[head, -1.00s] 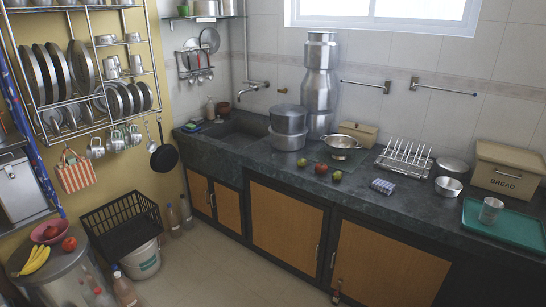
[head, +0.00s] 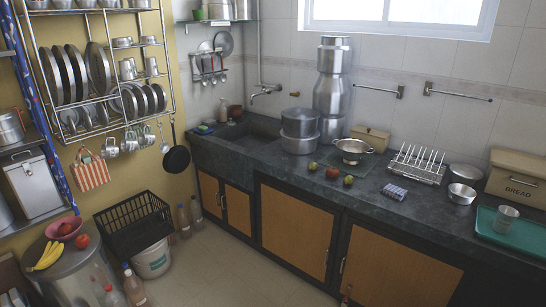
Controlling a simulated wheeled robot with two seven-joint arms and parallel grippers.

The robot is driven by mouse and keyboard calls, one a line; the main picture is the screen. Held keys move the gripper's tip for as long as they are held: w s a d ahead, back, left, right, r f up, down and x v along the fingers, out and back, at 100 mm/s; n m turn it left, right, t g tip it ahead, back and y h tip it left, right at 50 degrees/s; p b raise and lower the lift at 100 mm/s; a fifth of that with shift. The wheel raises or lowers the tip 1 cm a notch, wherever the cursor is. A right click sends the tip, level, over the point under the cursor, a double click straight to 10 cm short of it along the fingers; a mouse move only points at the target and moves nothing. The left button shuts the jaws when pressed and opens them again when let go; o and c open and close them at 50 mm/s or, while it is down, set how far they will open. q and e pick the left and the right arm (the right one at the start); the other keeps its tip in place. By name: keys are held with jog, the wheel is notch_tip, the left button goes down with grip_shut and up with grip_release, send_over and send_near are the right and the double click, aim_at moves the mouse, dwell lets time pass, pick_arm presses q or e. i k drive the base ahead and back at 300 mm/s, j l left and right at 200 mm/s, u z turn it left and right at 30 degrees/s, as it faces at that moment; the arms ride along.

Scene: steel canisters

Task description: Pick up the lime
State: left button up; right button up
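Three small round fruits sit in a loose row on the dark counter, in front of the steel pots and colander. A small green fruit (head: 313,166) is at the left, a red one (head: 332,173) is in the middle, and a yellow-green one (head: 348,180) is at the right. The two green fruits are too small for me to tell surely which is the lime. Neither of my grippers is in view.
The counter (head: 290,177) runs from the sink (head: 245,137) to a green tray (head: 520,229). Behind the fruits stand stacked pots (head: 299,130) and a colander (head: 352,150).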

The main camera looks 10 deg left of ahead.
aim_at(313, 166)
jog(key=i+j+u, duration=0.15)
jog(key=i, duration=2.85)
jog(key=l, duration=0.1)
